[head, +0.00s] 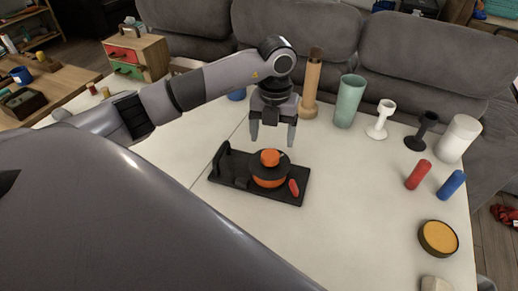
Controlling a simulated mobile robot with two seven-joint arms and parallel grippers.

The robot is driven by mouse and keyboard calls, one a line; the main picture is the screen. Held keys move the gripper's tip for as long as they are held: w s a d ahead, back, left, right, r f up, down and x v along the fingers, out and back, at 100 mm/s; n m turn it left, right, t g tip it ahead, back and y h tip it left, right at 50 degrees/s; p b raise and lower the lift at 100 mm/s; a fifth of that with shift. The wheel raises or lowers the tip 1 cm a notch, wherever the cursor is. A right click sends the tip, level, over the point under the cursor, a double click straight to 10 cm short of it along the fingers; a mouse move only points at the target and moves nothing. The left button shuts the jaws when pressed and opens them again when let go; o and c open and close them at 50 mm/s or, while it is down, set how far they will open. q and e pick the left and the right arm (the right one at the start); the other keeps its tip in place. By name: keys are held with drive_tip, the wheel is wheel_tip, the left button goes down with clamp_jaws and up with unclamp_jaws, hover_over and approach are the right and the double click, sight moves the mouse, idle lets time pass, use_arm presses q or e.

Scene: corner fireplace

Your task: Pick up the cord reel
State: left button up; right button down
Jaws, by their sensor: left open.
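The cord reel is an orange and black drum (269,169) on a flat black base (224,177) with an upright black handle at its left end. A small red part sits on its right side. It rests on the white table in the middle of the head view. My left gripper (272,138) is above and just behind the reel, pointing down, with its two fingers apart and nothing between them. It looks clear of the reel, though the exact gap is hard to tell. My right gripper is not in view.
Behind stand a wooden bottle-like piece (312,84), a green vase (349,101), white (381,119) and black (421,131) holders and a white cylinder (459,138). Red (418,174) and blue (451,184) cylinders and a round yellow-topped dish (438,237) lie right. Table front is clear.

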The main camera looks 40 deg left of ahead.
sight(271, 153)
use_arm(q)
drive_tip(key=f, duration=0.5)
drive_tip(key=shift+w+a+p, duration=0.25)
drive_tip(key=shift+a+p, duration=0.05)
drive_tip(key=shift+p, duration=0.05)
clamp_jaws()
